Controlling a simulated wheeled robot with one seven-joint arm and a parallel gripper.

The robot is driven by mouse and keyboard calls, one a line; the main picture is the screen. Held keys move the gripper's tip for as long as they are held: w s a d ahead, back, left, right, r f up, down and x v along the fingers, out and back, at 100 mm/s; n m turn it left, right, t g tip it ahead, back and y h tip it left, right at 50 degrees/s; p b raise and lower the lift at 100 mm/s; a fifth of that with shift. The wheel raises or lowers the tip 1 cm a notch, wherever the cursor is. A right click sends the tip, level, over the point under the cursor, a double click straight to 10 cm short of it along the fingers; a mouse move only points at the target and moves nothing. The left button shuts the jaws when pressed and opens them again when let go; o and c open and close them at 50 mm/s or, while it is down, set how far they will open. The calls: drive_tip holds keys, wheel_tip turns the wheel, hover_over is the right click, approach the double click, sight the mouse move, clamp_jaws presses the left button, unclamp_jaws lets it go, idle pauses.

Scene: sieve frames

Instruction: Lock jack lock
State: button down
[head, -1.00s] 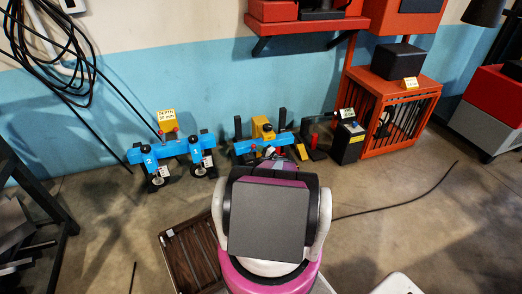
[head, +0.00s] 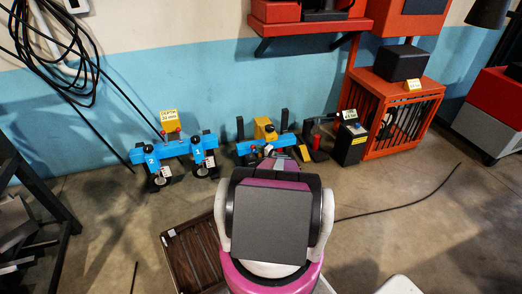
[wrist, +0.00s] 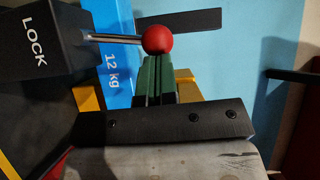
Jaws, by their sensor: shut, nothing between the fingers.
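The lock shows in the wrist view as a black block (wrist: 38,40) marked LOCK at the upper left. A metal lever rod (wrist: 112,38) runs right from it to a red ball knob (wrist: 157,39). My gripper (wrist: 154,64) has green fingers that are shut together and empty. Their tips are just below the red knob in the picture; I cannot tell whether they touch it. A blue part (wrist: 112,72) marked 12 kg lies behind. In the head view the blue and yellow jack (head: 264,131) stands by the wall, its front partly hidden by my arm.
A blue frame (head: 172,150) numbered 2 and 1 stands left of the jack. A black box (head: 350,146) and an orange cage (head: 405,122) stand to its right. A brown slatted tray (head: 190,262) and a black cable (head: 400,213) lie on the floor. Floor at right is mostly clear.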

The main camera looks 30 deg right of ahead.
drive_tip(key=a+n, duration=0.1)
drive_tip(key=a+r+n+g, duration=0.1)
drive_tip(key=a, duration=0.1)
drive_tip(key=shift+w+r+n+g+h, duration=0.2)
drive_tip(key=shift+w+n+g+h, duration=0.1)
drive_tip(key=shift+n+g+h, duration=0.1)
drive_tip(key=shift+w+a+n+g+h, duration=0.2)
drive_tip(key=shift+a+n+g+h, duration=0.2)
drive_tip(key=shift+a+n, duration=0.25)
drive_tip(key=shift+w+a+n+g+h, duration=0.2)
drive_tip(key=shift+a+n+g+h, duration=0.1)
drive_tip(key=shift+a+n+h, duration=0.3)
approach(252, 146)
drive_tip(key=s+r, duration=0.1)
drive_tip(key=s+d+r, duration=0.1)
drive_tip(key=shift+s+r, duration=0.25)
drive_tip(key=shift+s, duration=0.15)
